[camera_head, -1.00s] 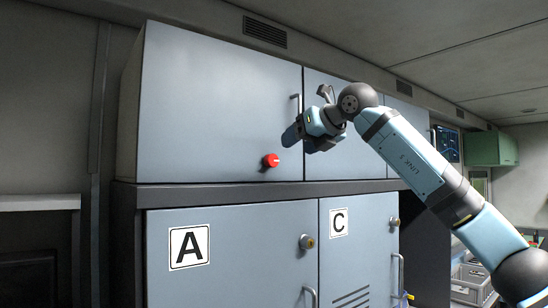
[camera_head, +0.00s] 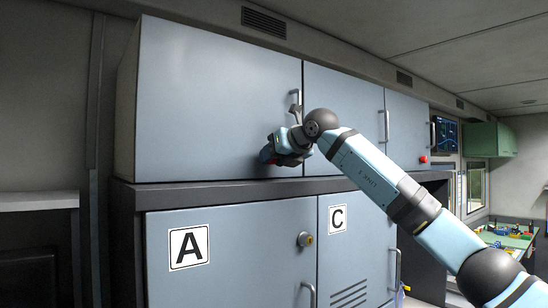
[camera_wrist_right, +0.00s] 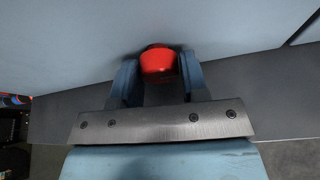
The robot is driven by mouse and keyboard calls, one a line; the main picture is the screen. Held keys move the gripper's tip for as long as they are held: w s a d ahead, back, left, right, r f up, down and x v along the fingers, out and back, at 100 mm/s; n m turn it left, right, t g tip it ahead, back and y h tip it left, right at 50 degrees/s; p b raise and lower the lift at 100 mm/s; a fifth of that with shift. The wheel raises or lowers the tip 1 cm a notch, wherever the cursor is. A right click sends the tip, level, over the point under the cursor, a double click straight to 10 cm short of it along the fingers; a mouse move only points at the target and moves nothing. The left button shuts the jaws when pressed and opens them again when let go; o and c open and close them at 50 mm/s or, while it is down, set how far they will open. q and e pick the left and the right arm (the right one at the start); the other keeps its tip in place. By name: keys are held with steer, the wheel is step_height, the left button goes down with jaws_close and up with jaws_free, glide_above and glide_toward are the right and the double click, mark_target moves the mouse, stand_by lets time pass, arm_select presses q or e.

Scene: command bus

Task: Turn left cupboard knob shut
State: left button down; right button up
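The left upper cupboard door (camera_head: 215,95) is flat, grey-blue and flush with its frame. Its red knob (camera_head: 266,154) is near the lower right corner, mostly hidden by my right gripper (camera_head: 276,156) in the head view. In the right wrist view the red knob (camera_wrist_right: 158,62) sits between the two fingers of my right gripper (camera_wrist_right: 159,70), one on each side, with a narrow gap showing. The fingers are apart and close to the door face. My left gripper is not in view.
Metal door handles (camera_head: 294,100) stand out from the upper doors. A dark ledge (camera_head: 225,193) runs below them. Lower doors marked A (camera_head: 189,247) and C (camera_head: 337,219) have a brass knob (camera_head: 305,240) and handles. Another red knob (camera_head: 423,159) is farther right.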

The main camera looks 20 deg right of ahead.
steer(key=c, duration=0.4)
